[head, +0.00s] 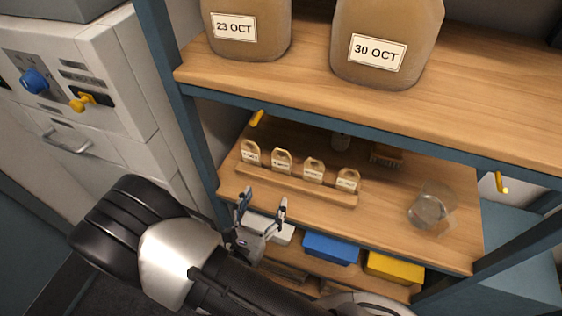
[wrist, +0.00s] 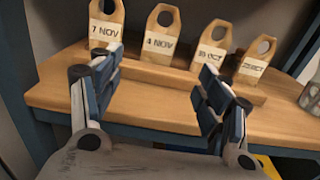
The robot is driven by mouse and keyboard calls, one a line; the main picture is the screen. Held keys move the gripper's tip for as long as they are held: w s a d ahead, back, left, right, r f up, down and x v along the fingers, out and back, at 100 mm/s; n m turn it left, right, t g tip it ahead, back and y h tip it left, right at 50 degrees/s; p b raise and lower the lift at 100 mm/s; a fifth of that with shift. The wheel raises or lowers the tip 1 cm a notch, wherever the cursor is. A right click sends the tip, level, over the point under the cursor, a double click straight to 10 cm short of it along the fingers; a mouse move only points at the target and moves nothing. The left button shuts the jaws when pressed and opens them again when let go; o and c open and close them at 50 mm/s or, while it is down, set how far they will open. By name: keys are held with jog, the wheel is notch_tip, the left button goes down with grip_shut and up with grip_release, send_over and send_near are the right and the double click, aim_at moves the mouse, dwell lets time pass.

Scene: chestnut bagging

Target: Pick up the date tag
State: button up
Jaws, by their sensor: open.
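Several wooden date tags, each with a hole in its top, stand in a row in a wooden holder (head: 295,188) on the middle shelf. In the wrist view, from left to right, they are a "7 NOV" tag (wrist: 105,31), a "4 NOV" tag (wrist: 159,42), a tag whose label looks like "30 OCT" (wrist: 211,53) and one that looks like "23 OCT" (wrist: 254,66). My gripper (head: 264,197) is open and empty in front of the shelf's front edge. In the wrist view its fingers (wrist: 161,63) are spread, apart from the tags.
On the upper shelf stand sacks labelled "23 OCT" (head: 246,45) and "30 OCT" (head: 388,70). A glass jar (head: 430,210) stands at the right of the middle shelf. Blue (head: 331,248) and yellow (head: 394,267) bins sit below. A blue post (head: 185,110) bounds the left.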

aim_at(281, 166)
jog(key=b+x, duration=0.2)
jog(key=x, duration=1.1)
jog(key=shift+w+f, duration=0.2)
jog(key=shift+w, duration=0.05)
jog(key=c, duration=0.9)
